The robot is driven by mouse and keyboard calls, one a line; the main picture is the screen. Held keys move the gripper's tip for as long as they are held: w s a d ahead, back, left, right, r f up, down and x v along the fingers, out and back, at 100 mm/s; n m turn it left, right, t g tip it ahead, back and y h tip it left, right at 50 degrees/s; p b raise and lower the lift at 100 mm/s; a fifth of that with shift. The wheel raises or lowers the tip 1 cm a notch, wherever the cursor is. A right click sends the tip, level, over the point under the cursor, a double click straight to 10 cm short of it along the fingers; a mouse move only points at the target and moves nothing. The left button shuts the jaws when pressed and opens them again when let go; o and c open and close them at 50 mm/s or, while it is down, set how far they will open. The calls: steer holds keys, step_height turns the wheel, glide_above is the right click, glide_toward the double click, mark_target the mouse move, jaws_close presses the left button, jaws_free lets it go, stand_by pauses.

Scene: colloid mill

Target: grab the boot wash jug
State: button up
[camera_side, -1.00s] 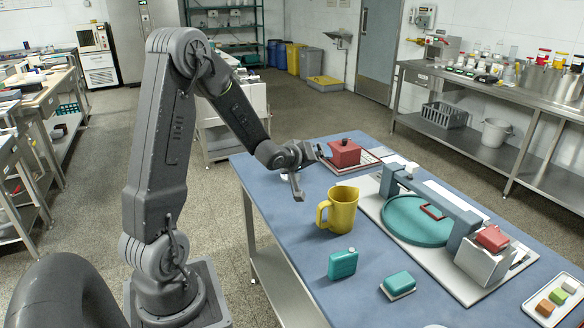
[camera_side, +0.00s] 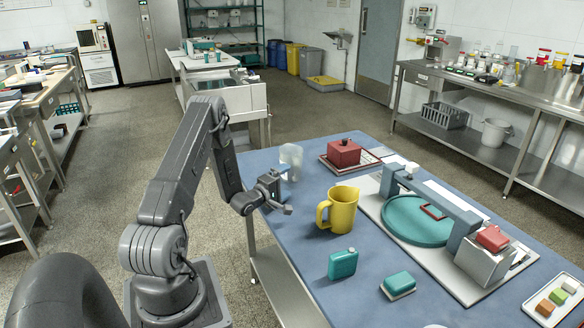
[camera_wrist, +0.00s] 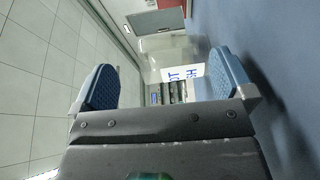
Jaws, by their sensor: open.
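The boot wash jug is a clear, pale jug (camera_side: 291,157) standing near the far left edge of the blue table. In the wrist view the see-through jug (camera_wrist: 165,48) shows beyond the fingers, with a white label whose blue letters are partly readable as "OT" and "SH". My gripper (camera_side: 284,192) is open, low at the table's left edge and just in front of the jug in the side view. In the wrist view my two blue-padded fingers (camera_wrist: 168,82) are apart with the jug's label between them, nearer the right finger. Contact cannot be told.
A yellow jug (camera_side: 343,211) stands right of my gripper. A red box (camera_side: 344,153) on a tray is behind it. The grey machine with a teal disc (camera_side: 415,220) fills the table's right.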

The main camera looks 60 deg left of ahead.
mark_target(298, 173)
steer(key=x, duration=0.8)
steer(key=shift+a+f, duration=0.15)
steer(key=shift+a, duration=0.25)
steer(key=c, duration=0.9)
